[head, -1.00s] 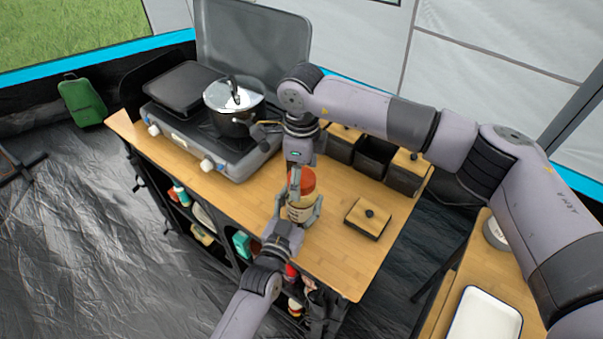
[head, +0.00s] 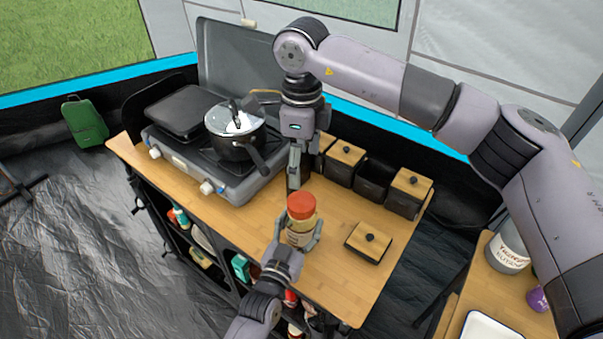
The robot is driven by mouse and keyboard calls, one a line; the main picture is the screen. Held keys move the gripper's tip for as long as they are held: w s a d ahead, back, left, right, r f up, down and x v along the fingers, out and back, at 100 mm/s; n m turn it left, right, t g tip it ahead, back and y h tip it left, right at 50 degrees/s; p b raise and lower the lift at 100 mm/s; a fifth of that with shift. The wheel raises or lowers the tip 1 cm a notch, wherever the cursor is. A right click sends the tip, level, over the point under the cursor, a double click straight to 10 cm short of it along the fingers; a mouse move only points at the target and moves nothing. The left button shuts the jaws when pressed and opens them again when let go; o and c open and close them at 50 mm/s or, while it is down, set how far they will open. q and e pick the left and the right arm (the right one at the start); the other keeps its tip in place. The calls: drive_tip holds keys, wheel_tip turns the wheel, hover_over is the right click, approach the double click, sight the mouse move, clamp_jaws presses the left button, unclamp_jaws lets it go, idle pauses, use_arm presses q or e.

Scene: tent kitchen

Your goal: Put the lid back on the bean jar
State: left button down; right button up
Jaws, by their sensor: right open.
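The bean jar (head: 299,234) is a clear jar with pale contents and a label, upright on the wooden counter. The red-orange lid (head: 301,206) sits on top of its mouth and looks level. My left gripper (head: 299,240) comes from the front with a finger on each side of the jar's body, shut on it. My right gripper (head: 293,184) points down just behind and above the lid, open and apart from it. Its fingers are seen nearly edge-on.
A camp stove (head: 226,180) with a lidded pot (head: 235,130) stands at left. Dark canisters with wooden lids (head: 409,190) line the back; the middle canister (head: 371,178) is open. A square wooden lid (head: 368,242) lies right of the jar. The counter's front right is clear.

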idle(0.3)
use_arm(q)
drive_tip(key=shift+c, duration=2.2)
unclamp_jaws()
drive_tip(key=v, duration=1.2)
drive_tip(key=shift+f, duration=0.1)
